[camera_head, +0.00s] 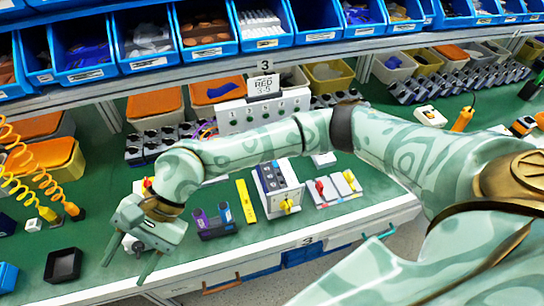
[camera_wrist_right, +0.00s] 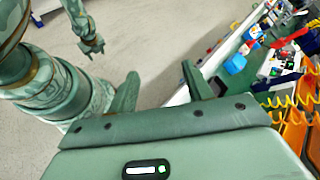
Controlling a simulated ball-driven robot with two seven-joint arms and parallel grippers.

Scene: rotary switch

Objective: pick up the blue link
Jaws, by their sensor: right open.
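My right gripper (camera_head: 128,258) is open and empty over the front left of the green bench, fingers pointing down and apart. Its two fingers also show in the right wrist view (camera_wrist_right: 160,90), with floor and the bench's edge beyond them. A small blue piece (camera_head: 225,213) stands beside a purple one in a dark holder (camera_head: 215,231), right of my right gripper and apart from it. I cannot tell for sure that this piece is the blue link. My left gripper (camera_wrist_right: 92,45) shows small in the right wrist view, away from the bench; its finger opening is unclear.
A yellow bar (camera_head: 246,201) and a grey switch block with a yellow knob (camera_head: 277,188) stand right of the holder. A black tray (camera_head: 63,265) lies left of my right gripper. My right arm crosses above the bench. Blue bins (camera_head: 88,62) line the back.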

